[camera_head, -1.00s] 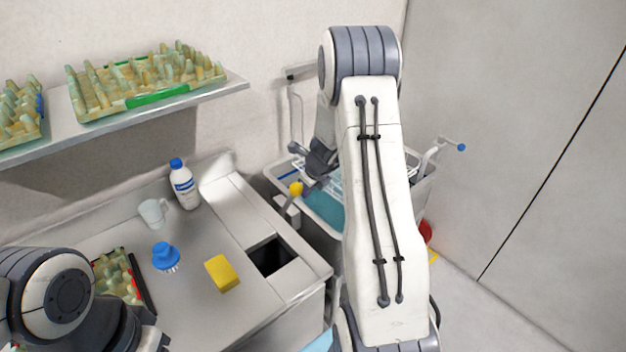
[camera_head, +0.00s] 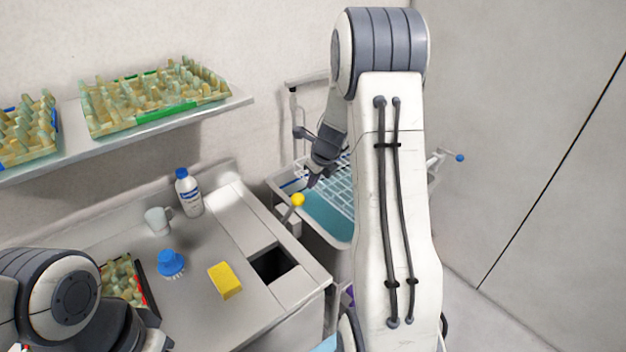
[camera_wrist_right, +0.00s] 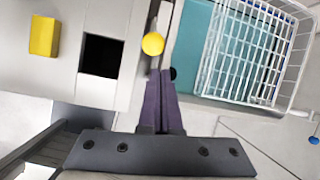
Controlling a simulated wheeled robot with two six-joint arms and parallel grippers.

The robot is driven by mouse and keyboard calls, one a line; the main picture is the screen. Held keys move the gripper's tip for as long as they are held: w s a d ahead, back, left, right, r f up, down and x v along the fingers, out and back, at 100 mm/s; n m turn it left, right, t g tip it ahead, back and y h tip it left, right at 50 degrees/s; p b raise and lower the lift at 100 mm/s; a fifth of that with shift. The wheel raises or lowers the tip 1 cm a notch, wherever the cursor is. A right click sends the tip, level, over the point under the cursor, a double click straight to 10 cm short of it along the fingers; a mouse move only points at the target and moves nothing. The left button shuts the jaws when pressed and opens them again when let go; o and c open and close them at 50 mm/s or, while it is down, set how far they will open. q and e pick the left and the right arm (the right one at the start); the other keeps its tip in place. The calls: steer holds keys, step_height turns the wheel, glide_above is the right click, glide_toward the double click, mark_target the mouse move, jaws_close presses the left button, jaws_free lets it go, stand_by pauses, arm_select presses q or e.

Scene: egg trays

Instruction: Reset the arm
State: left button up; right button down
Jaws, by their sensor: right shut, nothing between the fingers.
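My right arm rises in the middle of the head view and bends down at its top. My right gripper (camera_head: 312,178) hangs above the near edge of the blue sink, close to a yellow ball-topped lever. In the right wrist view the two dark fingers of my right gripper (camera_wrist_right: 160,78) lie together, with nothing between them. The yellow knob (camera_wrist_right: 153,44) shows just beyond the fingertips and also in the head view (camera_head: 298,200). My left arm shows at the lower left of the head view, but its fingers are not visible.
A white wire rack (camera_wrist_right: 250,50) sits in the sink (camera_head: 325,215). The counter (camera_head: 205,250) holds a yellow sponge (camera_head: 225,280), blue brush (camera_head: 171,263), bottle (camera_head: 189,195), mug (camera_head: 158,221) and an egg tray (camera_head: 148,290). A square opening (camera_wrist_right: 101,55) is beside the sponge. Egg trays stand on the shelf (camera_head: 70,150).

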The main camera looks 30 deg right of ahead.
stand_by(0.4)
steer(key=s+a+r+n+g+y+b, duration=0.1)
steer(key=s+a+n+b, duration=0.3)
steer(key=a+n, duration=0.75)
steer(key=s+a+n+g+y+b, duration=0.15)
steer(key=s+a+n, duration=0.55)
steer(key=a, duration=0.8)
steer(key=s+a+f+n+g+b, duration=0.1)
steer(key=s+a+n+b, duration=0.1)
steer(key=s+n, duration=0.8)
steer(key=s+a+f+n+g+h+b, duration=0.1)
steer(key=s+a+n+b, duration=0.2)
steer(key=s+n, duration=0.6)
steer(key=a+n, duration=0.2)
steer(key=n, duration=0.1)
steer(key=shift+s+f, duration=0.4)
steer(key=shift+d, duration=0.1)
